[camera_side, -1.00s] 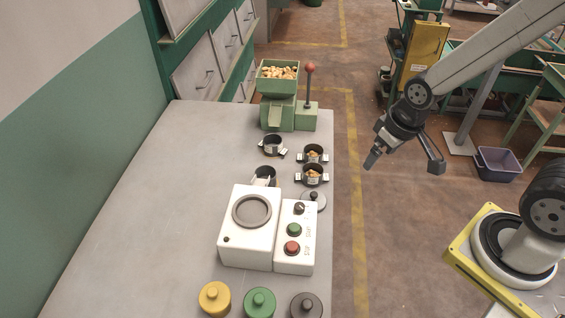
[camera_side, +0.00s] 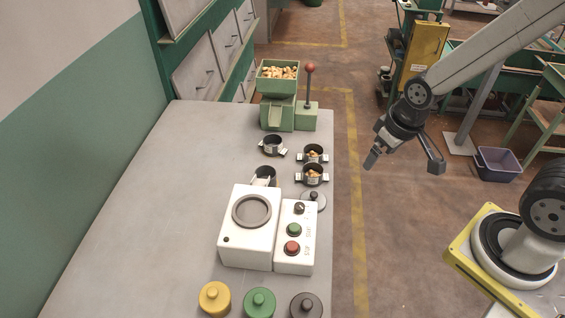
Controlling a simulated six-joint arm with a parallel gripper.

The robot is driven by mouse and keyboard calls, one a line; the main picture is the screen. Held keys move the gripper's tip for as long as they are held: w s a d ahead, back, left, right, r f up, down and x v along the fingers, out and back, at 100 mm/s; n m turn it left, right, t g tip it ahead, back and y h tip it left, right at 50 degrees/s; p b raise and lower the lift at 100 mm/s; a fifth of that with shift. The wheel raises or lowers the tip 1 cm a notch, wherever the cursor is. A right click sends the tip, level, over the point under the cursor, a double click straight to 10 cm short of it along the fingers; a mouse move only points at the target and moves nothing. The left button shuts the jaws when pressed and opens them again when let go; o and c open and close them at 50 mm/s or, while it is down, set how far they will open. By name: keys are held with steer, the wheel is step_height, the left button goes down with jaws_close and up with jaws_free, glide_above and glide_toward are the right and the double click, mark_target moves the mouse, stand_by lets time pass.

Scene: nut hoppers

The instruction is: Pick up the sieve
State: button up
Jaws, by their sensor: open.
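No object is plainly recognisable as a sieve. Small black cups with pale side tabs stand on the grey table: one empty-looking cup (camera_side: 272,144), one cup with nuts (camera_side: 313,153), a second cup with nuts (camera_side: 312,174), and one cup (camera_side: 264,174) partly hidden behind the white machine. The white machine (camera_side: 248,240) has a round grey ring (camera_side: 252,211) on top; I cannot tell if the ring lifts off. My gripper (camera_side: 371,161) is open and empty, off the table's right edge above the floor, apart from all the cups.
A green hopper (camera_side: 277,86) full of nuts and a red-knobbed lever (camera_side: 309,85) stand at the table's far end. A control box (camera_side: 295,262) adjoins the machine. A grey lid (camera_side: 314,200) and yellow (camera_side: 215,299), green (camera_side: 259,303) and dark (camera_side: 306,306) knobbed pieces lie nearer. The table's left side is clear.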

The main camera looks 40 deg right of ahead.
mark_target(314, 173)
steer(key=w+d+f+n+t, duration=0.2)
steer(key=w+d+f, duration=0.15)
steer(key=w, duration=0.25)
steer(key=w+d+f+n+t, duration=0.2)
steer(key=w+f, duration=0.2)
steer(key=w, duration=0.2)
step_height(314, 173, down, 10)
steer(key=a+n+t+y, duration=0.2)
steer(key=n+t+y, duration=0.1)
steer(key=y, duration=0.5)
steer(key=shift+n+t+y, duration=0.4)
steer(key=shift+n, duration=0.1)
steer(key=shift+r, duration=0.1)
steer(key=shift+x, duration=3.9)
